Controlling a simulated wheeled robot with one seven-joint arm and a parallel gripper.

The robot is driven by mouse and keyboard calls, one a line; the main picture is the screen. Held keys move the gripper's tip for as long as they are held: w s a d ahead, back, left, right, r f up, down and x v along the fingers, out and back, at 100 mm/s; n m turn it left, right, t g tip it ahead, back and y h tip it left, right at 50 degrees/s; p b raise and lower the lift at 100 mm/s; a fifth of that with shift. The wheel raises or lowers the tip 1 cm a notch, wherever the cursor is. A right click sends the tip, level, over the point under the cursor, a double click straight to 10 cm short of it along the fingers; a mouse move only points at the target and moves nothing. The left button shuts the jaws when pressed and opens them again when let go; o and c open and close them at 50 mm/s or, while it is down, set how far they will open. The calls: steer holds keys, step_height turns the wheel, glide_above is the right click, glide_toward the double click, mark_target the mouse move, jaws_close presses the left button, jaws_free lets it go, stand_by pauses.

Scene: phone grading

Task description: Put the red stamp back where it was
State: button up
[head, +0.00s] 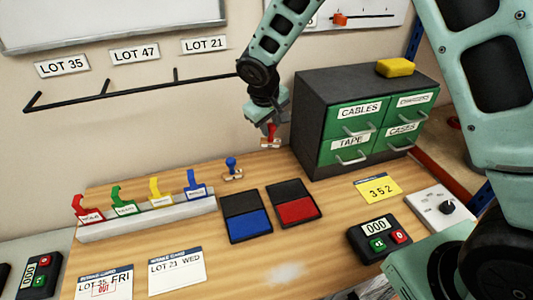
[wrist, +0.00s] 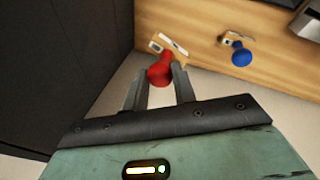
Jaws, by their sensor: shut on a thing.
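The red stamp (head: 272,130) is held by its red knob in my gripper (head: 268,122), near the back edge of the wooden table, just left of the drawer cabinet. In the wrist view the red stamp (wrist: 160,74) sits between the two fingertips (wrist: 158,82), its pale base pointing away from my gripper. Its base overlaps the table's back edge in that view; I cannot tell its exact height. A blue stamp (head: 232,166) stands on the table to the left, and it also shows in the wrist view (wrist: 241,55).
The dark cabinet (head: 312,143) with green drawers stands close on the right, a yellow block (head: 395,67) on top. A blue ink pad (head: 247,222) and a red ink pad (head: 297,209) lie in front. A rack (head: 150,221) with coloured tags is at left.

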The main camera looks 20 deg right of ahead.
mark_target(269, 146)
step_height(269, 146, down, 9)
steer(key=shift+s+r+p, duration=0.1)
steer(key=shift+p, duration=0.95)
steer(key=shift+f, duration=0.2)
steer(key=o, duration=0.8)
